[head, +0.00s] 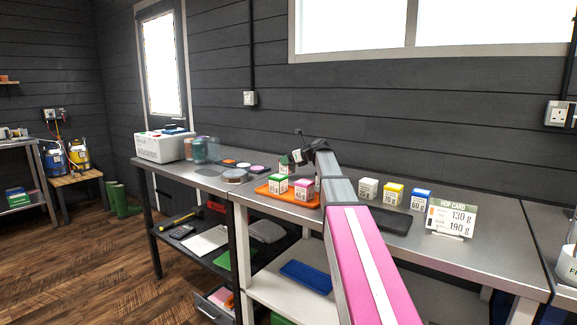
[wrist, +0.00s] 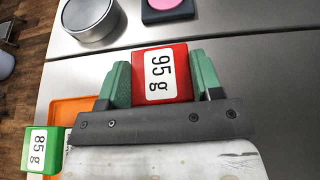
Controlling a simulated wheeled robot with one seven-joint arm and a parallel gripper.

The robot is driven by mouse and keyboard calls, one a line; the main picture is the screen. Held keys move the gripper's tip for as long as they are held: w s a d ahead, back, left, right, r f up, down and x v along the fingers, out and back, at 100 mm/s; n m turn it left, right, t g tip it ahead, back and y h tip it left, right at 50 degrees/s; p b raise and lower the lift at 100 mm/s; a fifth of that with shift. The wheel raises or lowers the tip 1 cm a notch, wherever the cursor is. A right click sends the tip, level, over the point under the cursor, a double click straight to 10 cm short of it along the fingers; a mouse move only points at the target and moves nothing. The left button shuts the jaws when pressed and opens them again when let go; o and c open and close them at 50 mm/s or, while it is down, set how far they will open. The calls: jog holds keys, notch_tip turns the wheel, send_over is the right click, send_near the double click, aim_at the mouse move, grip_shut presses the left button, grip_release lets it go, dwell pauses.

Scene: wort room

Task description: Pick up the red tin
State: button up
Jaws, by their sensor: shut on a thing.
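In the wrist view the red tin (wrist: 174,56), with a white "95 g" label, sits between the green fingers of my gripper (wrist: 161,62). The gripper is shut on it, one finger against each side. In the head view my gripper (head: 298,158) is over the back of the orange tray (head: 264,190). The red tin is too small and covered there to make out clearly. I cannot tell how high it is above the tray.
A green tin (head: 278,184) and a pink tin (head: 303,187) stand on the tray. White, yellow (head: 393,194) and blue (head: 420,199) tins stand to the right, near a hop card (head: 452,217). A round metal container (head: 234,176) is left of the tray.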

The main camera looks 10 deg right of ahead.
notch_tip(320, 180, up, 2)
jog(key=w+a+r, duration=0.3)
jog(key=a+r, duration=0.3)
jog(key=a, duration=0.5)
jog(key=shift+r, duration=0.25)
